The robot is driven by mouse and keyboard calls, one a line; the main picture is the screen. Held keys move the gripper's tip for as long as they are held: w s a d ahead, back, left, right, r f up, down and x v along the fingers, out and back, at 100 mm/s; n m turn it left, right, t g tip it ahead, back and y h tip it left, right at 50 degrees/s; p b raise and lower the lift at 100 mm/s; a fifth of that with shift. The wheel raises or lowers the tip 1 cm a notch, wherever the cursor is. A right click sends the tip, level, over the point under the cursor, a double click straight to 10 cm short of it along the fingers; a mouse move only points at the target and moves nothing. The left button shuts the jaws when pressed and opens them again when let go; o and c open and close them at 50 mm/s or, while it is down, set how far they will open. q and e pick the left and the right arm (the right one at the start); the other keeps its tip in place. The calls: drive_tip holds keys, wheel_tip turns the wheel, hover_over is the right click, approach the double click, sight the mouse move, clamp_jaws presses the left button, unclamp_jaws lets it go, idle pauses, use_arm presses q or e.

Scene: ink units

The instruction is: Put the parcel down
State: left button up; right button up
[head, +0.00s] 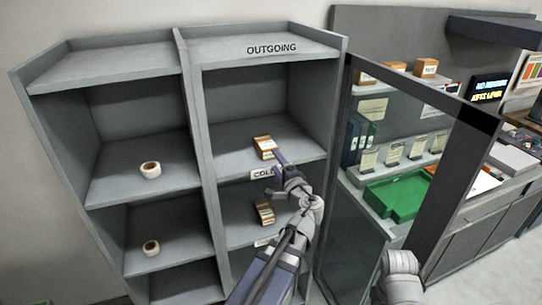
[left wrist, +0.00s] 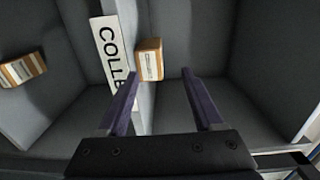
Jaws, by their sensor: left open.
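A small brown parcel (head: 264,145) with a white label sits near the front of the middle shelf in the right column. It also shows in the left wrist view (left wrist: 150,60), beside the shelf-edge label (left wrist: 110,50) reading "COLLE". My left gripper (head: 279,158) is open at the front of that shelf. Its fingertips are close to the parcel; in the left wrist view (left wrist: 160,75) the parcel lies just beyond the tips, nearer the left finger. Whether they touch cannot be told.
Another parcel (head: 265,213) stands on the shelf below; it also shows in the left wrist view (left wrist: 22,70). Tape rolls (head: 150,170) (head: 151,247) sit in the left column. The top shelf (head: 235,47) reads "OUTGOING". A dark-framed glass panel (head: 352,205) stands right of the shelves.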

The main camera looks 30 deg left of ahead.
use_arm(q)
drive_tip(key=shift+v, duration=1.2)
drive_tip(key=shift+d, duration=0.1)
drive_tip(key=s+d+f+n+g+h, duration=0.2)
drive_tip(key=s+d+f+g+h, duration=0.15)
drive_tip(key=d+f, duration=0.3)
drive_tip(key=s+d+f+n+g+h, duration=0.25)
drive_tip(key=s+d+f, duration=0.2)
drive_tip(key=f, duration=0.35)
drive_tip(key=s+d+f+g+h, duration=0.2)
drive_tip(key=s+d, duration=0.3)
drive_tip(key=d, duration=0.3)
drive_tip(key=s+d+f+g+h, duration=0.3)
drive_tip(key=s+d+f+h, duration=0.1)
drive_tip(key=d, duration=0.4)
drive_tip(key=s+f, duration=0.1)
drive_tip(key=s, duration=0.1)
drive_tip(key=shift+s+d+g, duration=0.3)
drive_tip(key=shift+m, duration=0.25)
